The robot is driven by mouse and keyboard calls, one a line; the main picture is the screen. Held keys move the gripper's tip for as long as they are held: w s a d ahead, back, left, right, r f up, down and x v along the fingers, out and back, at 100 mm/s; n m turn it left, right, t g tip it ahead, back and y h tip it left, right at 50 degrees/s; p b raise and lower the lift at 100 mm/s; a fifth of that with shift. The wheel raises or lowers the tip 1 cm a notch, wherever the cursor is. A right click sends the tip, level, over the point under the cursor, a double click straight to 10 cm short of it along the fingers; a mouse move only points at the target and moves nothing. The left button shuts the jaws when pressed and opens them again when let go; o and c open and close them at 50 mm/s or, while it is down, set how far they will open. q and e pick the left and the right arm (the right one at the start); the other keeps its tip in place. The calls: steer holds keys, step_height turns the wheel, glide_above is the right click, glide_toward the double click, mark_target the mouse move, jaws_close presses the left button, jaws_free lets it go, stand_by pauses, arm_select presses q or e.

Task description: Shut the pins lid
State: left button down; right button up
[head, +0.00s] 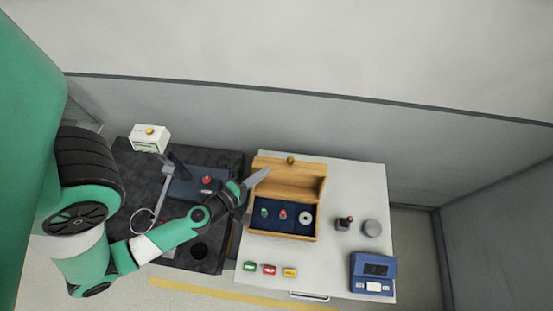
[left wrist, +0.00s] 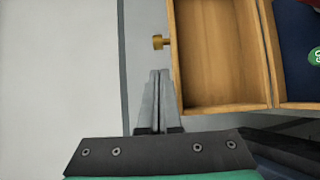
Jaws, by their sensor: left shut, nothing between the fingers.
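The wooden pins box (head: 283,236) stands on the white table with its lid (head: 289,180) open, tipped up and back on the far side. A brass knob (head: 290,161) sits at the lid's outer edge. Inside the box are a green piece, a red piece and a pale ring on dark blue lining. In the left wrist view the lid's hollow inside (left wrist: 222,50) and its knob (left wrist: 158,42) show up close. My left gripper (head: 262,174) is shut and empty beside the lid's left end; its fingertips (left wrist: 157,75) point along the lid's edge near the knob. My right gripper is out of view.
Green, red and yellow pieces (head: 269,269) lie in front of the box. A dark-knobbed stamp (head: 344,223), a grey round (head: 372,228) and a blue device (head: 373,273) are to the right. A dark bench with a white box (head: 150,139) is left.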

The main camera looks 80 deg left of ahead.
mark_target(283, 162)
arm_select(q)
steer(key=p+x, duration=0.1)
steer(key=x, duration=0.8)
steer(key=shift+w+a, duration=0.2)
steer(key=shift+w, duration=0.2)
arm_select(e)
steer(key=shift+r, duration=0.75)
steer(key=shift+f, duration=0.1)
